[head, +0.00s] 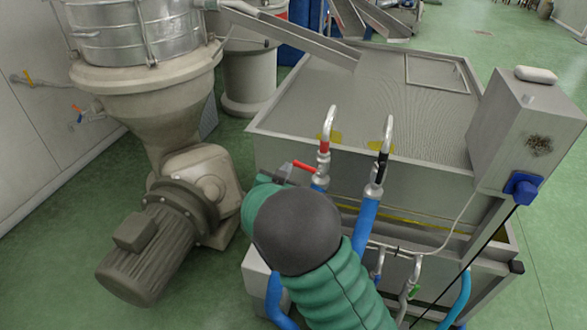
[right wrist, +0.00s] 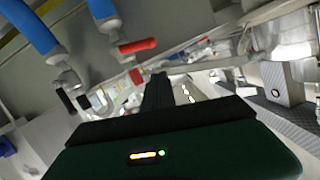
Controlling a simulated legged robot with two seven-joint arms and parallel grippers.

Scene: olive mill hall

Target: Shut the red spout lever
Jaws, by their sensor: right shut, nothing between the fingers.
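The red spout lever (head: 305,167) sticks out to the left from the valve under the red-banded spout (head: 325,148), at the tank's front. It also shows as a red handle (right wrist: 138,46) in the right wrist view. My right gripper (head: 284,173) is mostly hidden behind my green and dark arm in the head view, close to the lever's left end. In the right wrist view its dark fingers (right wrist: 157,82) are shut and empty, pointing just below the red handle. I cannot tell whether they touch it. My left gripper is not in view.
A second spout (head: 386,140) with a black band stands right of the red one. Blue hoses (head: 364,220) hang below both. The steel tank (head: 290,145) fills the middle. A motor (head: 150,245) stands at left, a grey box (head: 530,130) at right. Green floor is clear at far right.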

